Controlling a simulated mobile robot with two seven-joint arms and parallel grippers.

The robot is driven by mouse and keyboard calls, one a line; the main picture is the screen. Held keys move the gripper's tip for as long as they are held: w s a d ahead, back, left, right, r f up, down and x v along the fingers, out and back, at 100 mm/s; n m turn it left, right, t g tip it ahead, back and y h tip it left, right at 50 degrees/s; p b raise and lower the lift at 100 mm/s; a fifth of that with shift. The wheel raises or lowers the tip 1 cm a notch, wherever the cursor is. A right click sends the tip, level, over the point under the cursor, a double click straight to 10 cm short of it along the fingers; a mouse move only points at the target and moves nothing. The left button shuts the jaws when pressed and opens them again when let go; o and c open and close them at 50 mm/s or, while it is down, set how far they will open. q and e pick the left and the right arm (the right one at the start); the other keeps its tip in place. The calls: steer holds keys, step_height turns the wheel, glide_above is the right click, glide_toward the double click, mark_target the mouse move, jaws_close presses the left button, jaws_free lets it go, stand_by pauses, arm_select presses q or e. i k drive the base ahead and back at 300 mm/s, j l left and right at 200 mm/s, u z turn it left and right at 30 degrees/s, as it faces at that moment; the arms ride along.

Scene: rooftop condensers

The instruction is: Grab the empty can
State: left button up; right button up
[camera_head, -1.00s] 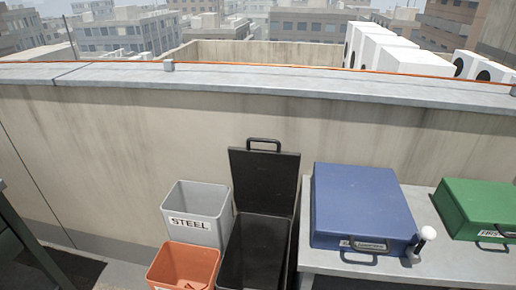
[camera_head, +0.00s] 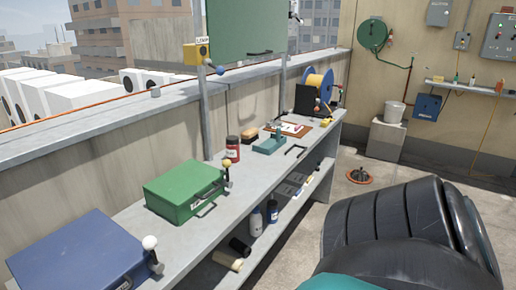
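A small red container (camera_head: 233,148) with a dark top and a pale label stands upright on the grey workbench (camera_head: 180,238), behind the green case. It is can-shaped, but I cannot tell whether it is the empty can or a closed jar. On the shelf below, a white bottle-like container (camera_head: 255,222) and a blue one (camera_head: 272,212) stand upright. A black cylinder (camera_head: 240,247) and a beige roll (camera_head: 228,261) lie near them. Neither of my grippers is in view.
A blue case (camera_head: 78,250) and a green case (camera_head: 183,189) sit on the bench. A large black rounded shape hides the lower right. Open floor shows beyond the bench.

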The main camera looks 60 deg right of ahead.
mark_target(232, 144)
steer(key=z, duration=1.8)
steer(key=l+u, duration=0.1)
steer(key=u, duration=0.9)
steer(key=l+u, duration=0.75)
steer(key=u, duration=0.2)
steer(key=k+l+u, duration=0.25)
steer(key=l, duration=0.15)
steer(key=k+l+u, duration=0.1)
steer(key=l+u, duration=0.15)
steer(key=l, duration=0.2)
steer(key=k+l+u, duration=0.1)
steer(key=k+l, duration=0.15)
steer(key=l, duration=0.15)
steer(key=k+l+u, duration=0.1)
steer(key=k+l, duration=0.15)
steer(key=l, duration=0.15)
